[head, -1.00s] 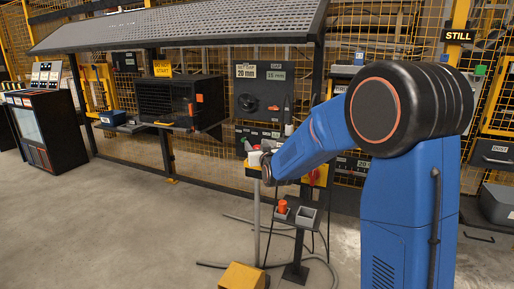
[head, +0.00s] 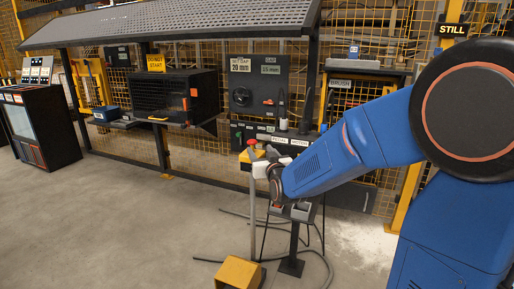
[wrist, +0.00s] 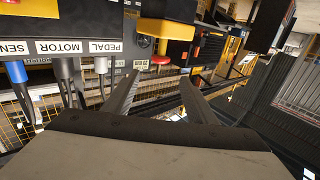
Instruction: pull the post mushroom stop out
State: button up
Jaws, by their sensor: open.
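The post mushroom stop is a red round head (head: 251,142) on top of a yellow box (head: 246,155) on a thin grey post. In the wrist view, which is upside down, the red head (wrist: 160,60) hangs below the yellow box (wrist: 166,29). My gripper (head: 259,168) is close beside the box in the head view and partly covers it. In the wrist view my gripper (wrist: 160,77) has its fingers spread, with nothing between them. The red head lies beyond the fingertips, roughly between them. I cannot tell the exact distance.
Cables with labels such as MOTOR and PEDAL (wrist: 105,47) hang close to one finger. A yellow pedal housing (head: 240,272) and loose hoses lie on the floor. Open floor lies to the left.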

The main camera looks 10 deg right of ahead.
jog(key=shift+s+d, duration=0.1)
jog(key=shift+s, duration=2.2)
